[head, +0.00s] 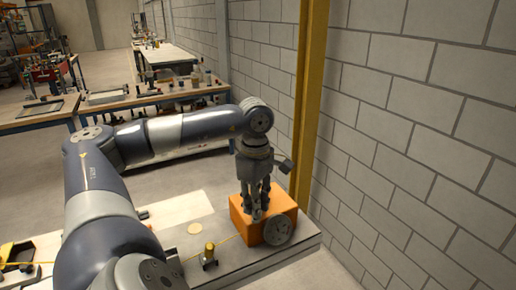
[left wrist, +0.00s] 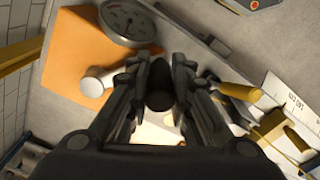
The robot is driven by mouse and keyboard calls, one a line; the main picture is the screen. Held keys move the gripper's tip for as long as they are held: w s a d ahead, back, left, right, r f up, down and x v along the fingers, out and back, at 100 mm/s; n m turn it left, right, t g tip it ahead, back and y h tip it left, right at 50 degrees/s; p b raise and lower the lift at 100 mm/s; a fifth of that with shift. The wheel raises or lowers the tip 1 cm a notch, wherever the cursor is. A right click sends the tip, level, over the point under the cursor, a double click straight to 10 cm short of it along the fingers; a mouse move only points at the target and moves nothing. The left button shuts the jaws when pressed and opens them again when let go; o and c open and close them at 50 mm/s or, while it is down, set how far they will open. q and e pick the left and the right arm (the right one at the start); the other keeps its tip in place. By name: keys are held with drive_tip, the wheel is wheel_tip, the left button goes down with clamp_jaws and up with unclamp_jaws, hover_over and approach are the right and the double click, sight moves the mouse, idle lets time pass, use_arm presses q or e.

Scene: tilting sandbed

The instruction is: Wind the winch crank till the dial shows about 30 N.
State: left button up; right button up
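The orange winch box (head: 240,218) stands near the right end of the bench, and its side also shows in the left wrist view (left wrist: 72,45). The round grey dial (head: 278,231) is on its front; in the left wrist view the dial (left wrist: 127,20) is cut by the top edge, and its reading is too small to tell. My left gripper (head: 258,212) points down over the box. In the left wrist view its fingers (left wrist: 160,88) close on both sides of the dark crank knob (left wrist: 160,84). A pale cylinder (left wrist: 97,82) lies left of the fingers. My right gripper is out of view.
A yellow post (head: 308,100) and a block wall (head: 420,130) rise close behind and right of the box. A small yellow-topped fitting (head: 209,252) with a yellow cord stands left of the box. A white scale (left wrist: 292,108) shows at right in the wrist view.

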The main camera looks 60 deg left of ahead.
use_arm(q)
drive_tip(key=shift+s+a+r, duration=0.15)
drive_tip(key=shift+s+a, duration=0.05)
drive_tip(key=shift+a, duration=0.1)
drive_tip(key=shift+s, duration=0.15)
drive_tip(key=shift+a, duration=0.15)
drive_tip(key=shift+r, duration=3.65)
